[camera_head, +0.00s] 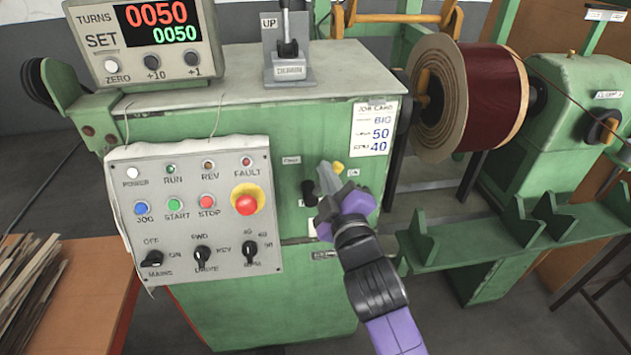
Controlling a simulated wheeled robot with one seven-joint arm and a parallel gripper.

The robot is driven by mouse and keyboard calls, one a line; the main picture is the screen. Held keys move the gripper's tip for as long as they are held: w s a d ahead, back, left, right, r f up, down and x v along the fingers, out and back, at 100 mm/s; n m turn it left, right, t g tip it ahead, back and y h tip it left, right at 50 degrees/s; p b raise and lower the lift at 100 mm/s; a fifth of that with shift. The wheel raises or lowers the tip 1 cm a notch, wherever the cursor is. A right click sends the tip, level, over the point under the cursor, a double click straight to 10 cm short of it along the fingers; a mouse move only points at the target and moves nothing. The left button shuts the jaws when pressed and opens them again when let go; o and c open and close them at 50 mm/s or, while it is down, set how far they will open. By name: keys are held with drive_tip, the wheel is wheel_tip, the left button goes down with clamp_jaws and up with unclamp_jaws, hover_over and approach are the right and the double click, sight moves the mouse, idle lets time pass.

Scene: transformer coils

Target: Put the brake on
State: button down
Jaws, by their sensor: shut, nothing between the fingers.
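My gripper (325,176) is shut with nothing in it, its grey fingers in front of the green machine's front face, right of the control panel. A black knob or lever end (309,193) shows just left of the fingers, and I cannot tell whether they touch. A small yellow part (338,167) shows beside the fingertips. Small labels sit at either side; the right one appears to read ON, and the left one is too small to read surely. My gripper hides much of this spot, so which part is the brake and how it is set are unclear.
A grey control panel (192,217) with a red stop button (246,202) stands close left. An upright lever (287,50) between UP and DOWN labels is on top. The counter (146,40) reads 0050 twice. A dark red coil (487,98) and green rack (480,245) are right.

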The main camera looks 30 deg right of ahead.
drive_tip(key=shift+s+d+f+m+h+b, duration=0.25)
drive_tip(key=shift+d+f+m+b, duration=0.3)
drive_tip(key=shift+d+m+b, duration=0.4)
drive_tip(key=shift+s+d+f+m+h+b, duration=0.2)
drive_tip(key=shift+d+f+m+b, duration=0.4)
drive_tip(key=shift+m, duration=0.55)
drive_tip(key=shift+s+d+f, duration=0.1)
drive_tip(key=shift+d+f, duration=0.05)
